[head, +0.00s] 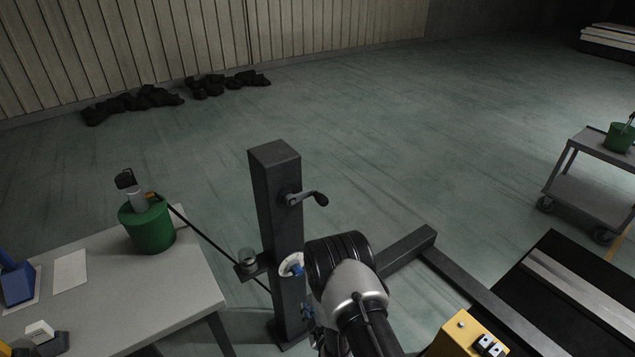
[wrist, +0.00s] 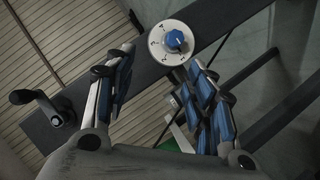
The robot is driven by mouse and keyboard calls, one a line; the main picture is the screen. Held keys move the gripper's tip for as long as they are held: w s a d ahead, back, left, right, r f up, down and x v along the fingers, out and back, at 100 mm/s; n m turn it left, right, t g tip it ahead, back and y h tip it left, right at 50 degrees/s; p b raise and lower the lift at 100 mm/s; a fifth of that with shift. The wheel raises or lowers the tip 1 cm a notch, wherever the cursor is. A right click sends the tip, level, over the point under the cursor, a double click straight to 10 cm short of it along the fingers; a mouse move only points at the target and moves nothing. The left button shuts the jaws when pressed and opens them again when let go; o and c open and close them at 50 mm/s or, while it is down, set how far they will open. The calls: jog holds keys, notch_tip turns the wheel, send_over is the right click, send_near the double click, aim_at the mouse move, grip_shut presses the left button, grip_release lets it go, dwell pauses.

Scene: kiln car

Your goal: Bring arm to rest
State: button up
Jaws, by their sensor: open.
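My gripper (wrist: 160,58) is open in the wrist view, with its blue-padded fingers spread apart and nothing between them. A white round dial with a blue knob (wrist: 171,42) shows just beyond the fingertips, nearer the right finger; I cannot tell whether they touch. The dial also shows in the head view (head: 290,265), on the side of a dark upright post (head: 276,185). My arm stands close to the right of the post, and the gripper is largely hidden there. A crank handle (head: 306,197) sticks out from the post above the dial; it also shows in the wrist view (wrist: 40,104).
A grey table (head: 180,290) at the lower left holds a green bucket (head: 148,226) with tools. A yellow box (head: 465,338) sits at the bottom right. Dark rails (head: 480,295) run along the floor. A grey cart (head: 590,185) stands at the right. Open floor lies behind the post.

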jog(key=w+d+r+m+g+h, duration=0.1)
jog(key=w+d+r+m+g, duration=0.1)
jog(key=r, duration=0.9)
jog(key=w+d+r+m+g+h, duration=0.1)
jog(key=w+d+r+m, duration=0.15)
jog(key=r, duration=0.75)
jog(key=s+d+r+m+g, duration=0.2)
jog(key=s+d+r+m, duration=0.15)
jog(key=s+r, duration=0.65)
jog(key=s+d+r+m+g, duration=0.1)
jog(key=s+d+r, duration=0.1)
jog(key=s, duration=0.6)
jog(key=s+d+r+m+g, duration=0.1)
jog(key=s+r, duration=0.3)
jog(key=s, duration=0.5)
jog(key=s+d+r+m+g+h, duration=0.1)
jog(key=s+d+r+m+g, duration=0.1)
jog(key=s, duration=0.6)
notch_tip(320, 180, up, 2)
jog(key=shift+s+d, duration=0.15)
jog(key=shift+d, duration=0.55)
